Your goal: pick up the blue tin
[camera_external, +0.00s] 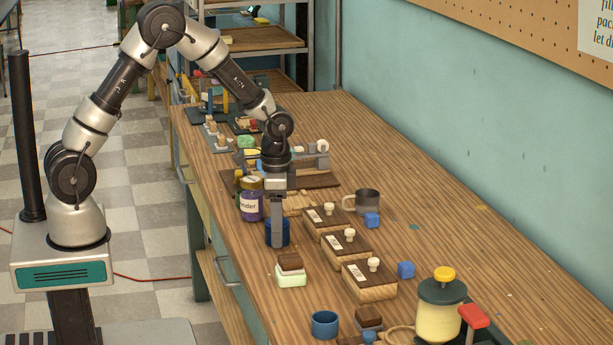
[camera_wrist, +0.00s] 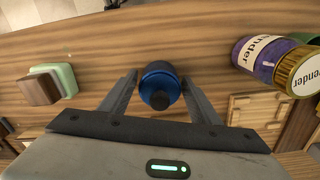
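The blue tin (camera_external: 285,235) stands on the wooden table, partly hidden by a finger of my gripper in the external view. In the wrist view the blue tin (camera_wrist: 161,72) is dark blue and round with a dark knob-like top, and it sits between the two fingers. My gripper (camera_external: 277,240) points down at the tin. In the wrist view my gripper (camera_wrist: 160,80) is open, with one finger on each side of the tin and a small gap showing on both sides. Whether a finger touches the tin lower down is hard to tell.
A purple labelled jar (camera_external: 251,203) stands close behind the tin. A pale green block with a brown top (camera_external: 291,270) is in front. Wooden boxes with white knobs (camera_external: 347,245) stand to the right. Another blue cup (camera_external: 324,324) is near the front. A grey mug (camera_external: 367,200) stands further back.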

